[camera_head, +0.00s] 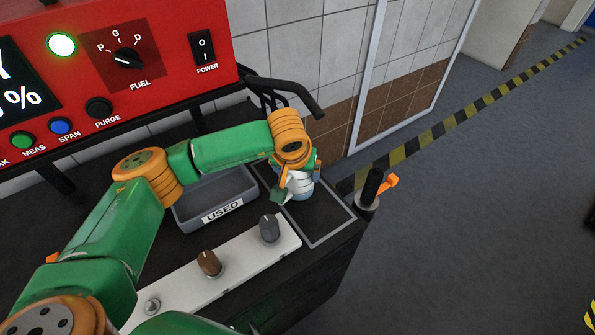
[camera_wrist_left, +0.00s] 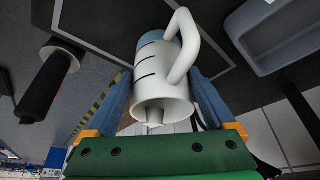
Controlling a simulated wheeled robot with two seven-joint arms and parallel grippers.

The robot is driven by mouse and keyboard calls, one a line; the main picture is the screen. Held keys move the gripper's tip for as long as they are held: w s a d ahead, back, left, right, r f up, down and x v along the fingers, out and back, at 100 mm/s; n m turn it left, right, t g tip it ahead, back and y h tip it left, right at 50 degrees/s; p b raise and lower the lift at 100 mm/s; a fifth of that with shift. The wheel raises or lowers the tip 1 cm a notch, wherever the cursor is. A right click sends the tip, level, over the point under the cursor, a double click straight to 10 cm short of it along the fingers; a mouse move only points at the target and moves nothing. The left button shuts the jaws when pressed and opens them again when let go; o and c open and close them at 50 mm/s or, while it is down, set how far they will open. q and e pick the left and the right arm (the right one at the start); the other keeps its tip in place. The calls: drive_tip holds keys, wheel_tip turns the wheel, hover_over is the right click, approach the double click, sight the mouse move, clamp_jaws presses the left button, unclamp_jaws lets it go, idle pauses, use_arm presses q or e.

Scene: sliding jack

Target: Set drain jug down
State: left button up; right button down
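The drain jug (camera_wrist_left: 160,75) is white with a handle, dark level marks and a pale blue lower part. In the left wrist view it sits between the two fingers of my left gripper (camera_wrist_left: 160,100), with its open mouth toward the camera. The fingers press against both sides. In the head view my left gripper (camera_head: 297,180) hides most of the jug (camera_head: 303,192), which is over the outlined square (camera_head: 325,222) at the cart's right end. I cannot tell whether its base touches the surface. My right gripper is not in view.
A grey tray labelled USED (camera_head: 182,214) stands left of the square. A white panel with knobs (camera_head: 185,285) lies in front. A black upright handle with an orange lever (camera_head: 371,188) stands at the right edge. A red analyser (camera_head: 170,80) is behind.

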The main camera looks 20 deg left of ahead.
use_arm(q)
drive_tip(key=shift+o, duration=0.3)
drive_tip(key=shift+r, duration=0.1)
drive_tip(key=shift+r+p, duration=0.25)
drive_tip(key=shift+p, duration=0.05)
drive_tip(key=b+v, duration=0.1)
drive_tip(key=v, duration=1)
drive_tip(key=shift+s+r, duration=0.2)
drive_tip(key=shift+r, duration=0.15)
